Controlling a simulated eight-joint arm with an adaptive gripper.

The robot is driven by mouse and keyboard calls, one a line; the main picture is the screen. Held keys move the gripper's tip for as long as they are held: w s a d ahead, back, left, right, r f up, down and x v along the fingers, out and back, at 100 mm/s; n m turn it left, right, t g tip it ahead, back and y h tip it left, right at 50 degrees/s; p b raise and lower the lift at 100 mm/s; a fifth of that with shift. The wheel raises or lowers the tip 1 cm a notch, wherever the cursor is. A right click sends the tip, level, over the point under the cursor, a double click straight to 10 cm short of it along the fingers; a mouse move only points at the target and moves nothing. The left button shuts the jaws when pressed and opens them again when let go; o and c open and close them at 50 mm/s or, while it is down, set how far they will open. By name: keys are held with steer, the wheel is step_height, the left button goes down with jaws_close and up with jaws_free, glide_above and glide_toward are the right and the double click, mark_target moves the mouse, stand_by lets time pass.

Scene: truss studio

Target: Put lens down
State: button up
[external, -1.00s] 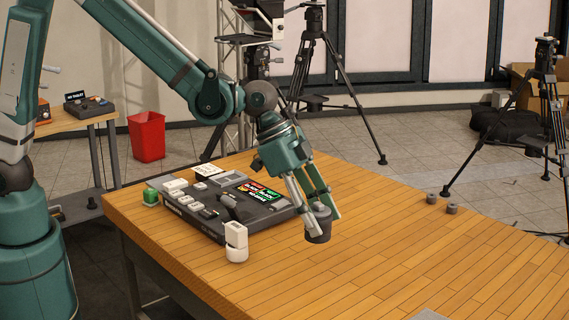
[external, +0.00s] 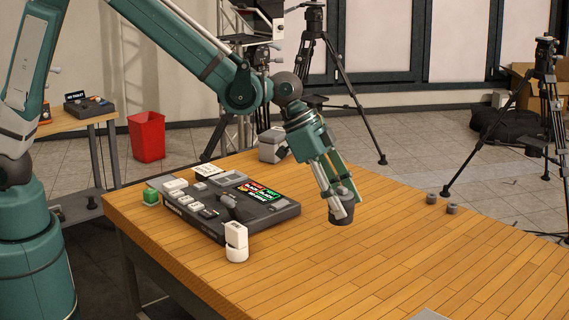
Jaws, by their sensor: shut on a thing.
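The lens (external: 341,213) is a dark grey, short cylinder in the middle of the external view. My gripper (external: 342,203) points down and is shut on the lens, with its fingers on either side of it. The lens is over the wooden table (external: 400,250), to the right of the black control console. It looks close to upright. I cannot tell whether its underside touches the table or hangs just above it.
The black console (external: 225,205) with white buttons and a small screen lies at left. Two small grey cylinders (external: 432,198) are near the far right edge. The table's front right is mostly clear.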

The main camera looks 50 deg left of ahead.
steer(key=w+a+n+p, duration=0.1)
steer(key=w+a, duration=0.5)
steer(key=w, duration=1)
steer(key=shift+w+a+t+p, duration=0.15)
steer(key=shift+w+t+p, duration=0.15)
steer(key=shift+p, duration=0.45)
steer(key=shift+f, duration=0.15)
steer(key=shift+f, duration=3.05)
steer(key=shift+f, duration=1.85)
steer(key=shift+f, duration=0.2)
steer(key=o, duration=1.2)
steer(key=shift+r, duration=0.25)
